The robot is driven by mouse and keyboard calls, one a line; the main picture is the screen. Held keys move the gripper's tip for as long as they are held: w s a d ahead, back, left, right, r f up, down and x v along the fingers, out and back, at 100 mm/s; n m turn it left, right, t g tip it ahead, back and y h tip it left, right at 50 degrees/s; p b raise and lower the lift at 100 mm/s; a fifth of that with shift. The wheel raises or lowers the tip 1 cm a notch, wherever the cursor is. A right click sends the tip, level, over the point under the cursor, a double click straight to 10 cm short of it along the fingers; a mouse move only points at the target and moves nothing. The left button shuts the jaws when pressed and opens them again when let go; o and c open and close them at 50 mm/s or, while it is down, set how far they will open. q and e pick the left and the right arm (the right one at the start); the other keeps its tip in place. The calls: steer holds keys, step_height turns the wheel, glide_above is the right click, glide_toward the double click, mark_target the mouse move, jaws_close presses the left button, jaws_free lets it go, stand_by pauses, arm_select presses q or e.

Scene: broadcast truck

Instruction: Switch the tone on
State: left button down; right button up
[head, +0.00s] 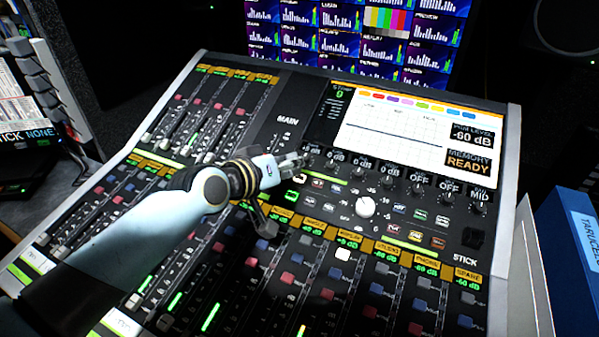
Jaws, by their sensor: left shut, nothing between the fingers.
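My left gripper (299,160) reaches in from the lower left over the middle of the mixing console (512,150). Its fingers are shut with nothing between them, close to the lit buttons left of the white knob. The white knob (365,207) stands on the panel to the right of the gripper. Several small lit buttons (420,215) sit around the knob; their labels are too small to read. The gripper and forearm hide part of the panel and some faders. I cannot tell which control is the tone switch. My right gripper is not in view.
A white screen (395,135) is on the console's upper right, with readouts beside it. Several monitors (350,35) stand behind. A blue binder (575,245) is at the right edge. Rows of faders fill the console's front and left.

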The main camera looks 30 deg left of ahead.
arm_select(q)
steer(key=r+p, duration=0.1)
steer(key=s+r+p, duration=0.1)
steer(key=r+p, duration=0.1)
steer(key=s+r+p, duration=0.1)
steer(key=p, duration=0.1)
steer(key=shift+r, duration=0.3)
stand_by(0.4)
stand_by(0.5)
